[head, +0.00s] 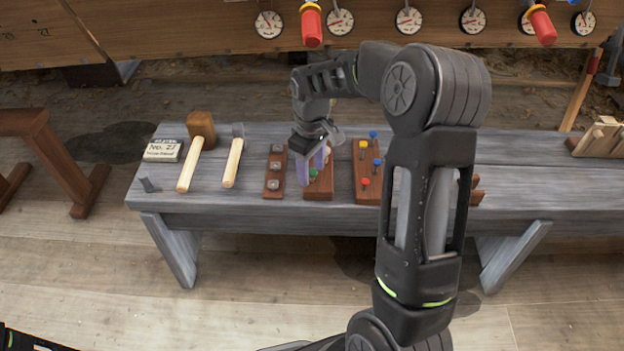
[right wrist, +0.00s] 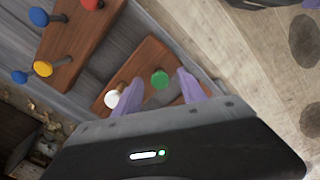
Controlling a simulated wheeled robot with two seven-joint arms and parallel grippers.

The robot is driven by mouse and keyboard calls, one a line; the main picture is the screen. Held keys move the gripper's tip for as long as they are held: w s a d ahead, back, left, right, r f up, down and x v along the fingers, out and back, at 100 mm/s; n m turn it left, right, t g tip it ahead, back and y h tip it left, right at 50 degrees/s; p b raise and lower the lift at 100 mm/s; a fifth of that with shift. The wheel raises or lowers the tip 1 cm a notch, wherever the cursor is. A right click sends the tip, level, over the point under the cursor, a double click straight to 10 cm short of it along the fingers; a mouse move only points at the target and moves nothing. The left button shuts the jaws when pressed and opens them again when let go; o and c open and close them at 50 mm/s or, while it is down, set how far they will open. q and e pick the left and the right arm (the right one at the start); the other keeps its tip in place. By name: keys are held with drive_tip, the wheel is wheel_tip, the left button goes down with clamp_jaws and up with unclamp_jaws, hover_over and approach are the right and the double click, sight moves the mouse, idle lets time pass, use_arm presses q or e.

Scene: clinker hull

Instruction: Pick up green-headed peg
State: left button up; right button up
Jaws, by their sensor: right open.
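The green-headed peg (right wrist: 160,79) stands in a small brown wooden block (right wrist: 150,58), and its round head shows between my right gripper's two purple fingers in the right wrist view. In the head view the green head (head: 313,170) shows just beside the fingers, partly covered. My right gripper (head: 318,160) is open over this block, with no finger seen touching the peg. A white-headed peg (right wrist: 112,98) in the same block lies close by the left finger. My left gripper is not in view.
A second block (head: 367,190) beside it holds blue, yellow and red pegs. A dark strip with square pieces (head: 273,184), two mallets (head: 191,170) (head: 233,162) and a "No. 27" card (head: 163,150) lie left on the grey bench (head: 560,190). My right arm hides part of the bench.

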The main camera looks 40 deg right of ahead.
drive_tip(key=shift+f, duration=0.8)
clamp_jaws()
idle(0.4)
